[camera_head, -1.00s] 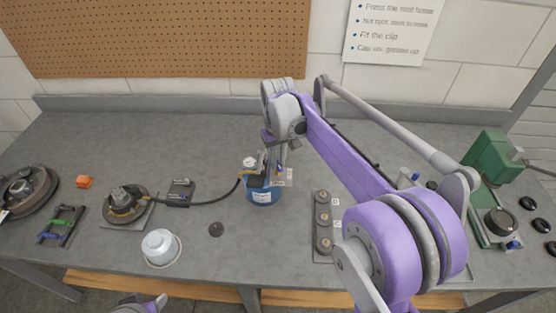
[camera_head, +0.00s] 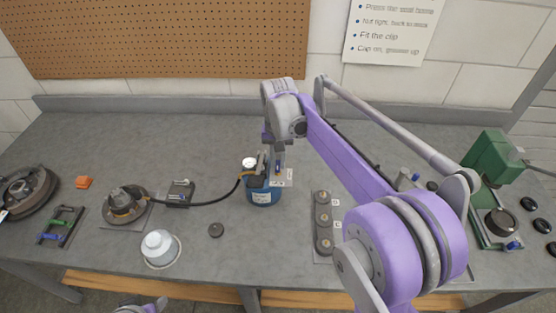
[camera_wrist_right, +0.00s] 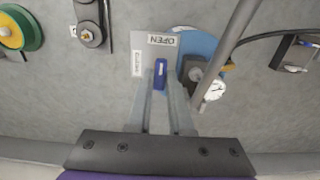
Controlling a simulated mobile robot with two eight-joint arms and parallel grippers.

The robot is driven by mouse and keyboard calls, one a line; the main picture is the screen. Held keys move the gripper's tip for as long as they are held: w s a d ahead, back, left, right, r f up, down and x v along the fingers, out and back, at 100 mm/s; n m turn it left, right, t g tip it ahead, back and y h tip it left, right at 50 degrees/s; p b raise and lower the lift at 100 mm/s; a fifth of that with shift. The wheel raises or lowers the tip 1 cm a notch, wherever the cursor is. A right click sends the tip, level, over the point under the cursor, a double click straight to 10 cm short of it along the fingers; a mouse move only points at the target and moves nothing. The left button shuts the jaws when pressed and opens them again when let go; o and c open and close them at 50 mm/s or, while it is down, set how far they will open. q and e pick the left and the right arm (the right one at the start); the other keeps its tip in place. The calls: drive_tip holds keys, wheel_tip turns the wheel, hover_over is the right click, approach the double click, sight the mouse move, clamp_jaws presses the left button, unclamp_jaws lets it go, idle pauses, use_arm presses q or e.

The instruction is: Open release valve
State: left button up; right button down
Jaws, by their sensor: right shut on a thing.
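A blue tank (camera_head: 263,196) stands on the bench with a round white pressure gauge (camera_head: 249,163) on top. Its blue valve lever (camera_wrist_right: 161,72) lies between the tips of my right gripper (camera_wrist_right: 161,88), which is shut on it. A grey plate beside the tank bears an OPEN label (camera_wrist_right: 162,40) and a CLOSED label (camera_wrist_right: 137,63). In the wrist view the lever lies just below the OPEN label, lengthwise up and down. The gauge dial (camera_wrist_right: 214,90) is right of the fingers. Only a small piece of my left arm shows at the bottom edge; its fingers do not.
A black hose (camera_head: 212,201) runs from the tank to a hub assembly (camera_head: 125,205) on the left. A strip with round knobs (camera_head: 323,222) is right of the tank, and a green press (camera_head: 490,165) stands farther right.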

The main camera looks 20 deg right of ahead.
sight(278, 165)
drive_tip(key=c, duration=0.8)
unclamp_jaws()
drive_tip(key=shift+r, duration=0.1)
wheel_tip(278, 165, up, 11)
drive_tip(key=shift+f+p, duration=0.15)
drive_tip(key=shift+p, duration=0.2)
drive_tip(key=s+a+f+n+t, duration=0.1)
drive_tip(key=s+f+t, duration=0.1)
drive_tip(key=s+f, duration=0.3)
drive_tip(key=s+a+f+n+t, duration=0.2)
drive_tip(key=s+f, duration=0.3)
drive_tip(key=s, duration=0.5)
drive_tip(key=s+a+f+n+t, duration=0.1)
drive_tip(key=s+f+n, duration=0.1)
drive_tip(key=s+f, duration=0.3)
drive_tip(key=shift+s+a+f+t, duration=0.15)
drive_tip(key=shift+s+t, duration=0.05)
drive_tip(key=shift+s, duration=0.6)
drive_tip(key=shift+s+a+f+t, duration=0.1)
drive_tip(key=shift+s+f+t, duration=0.1)
drive_tip(key=shift+s, duration=0.6)
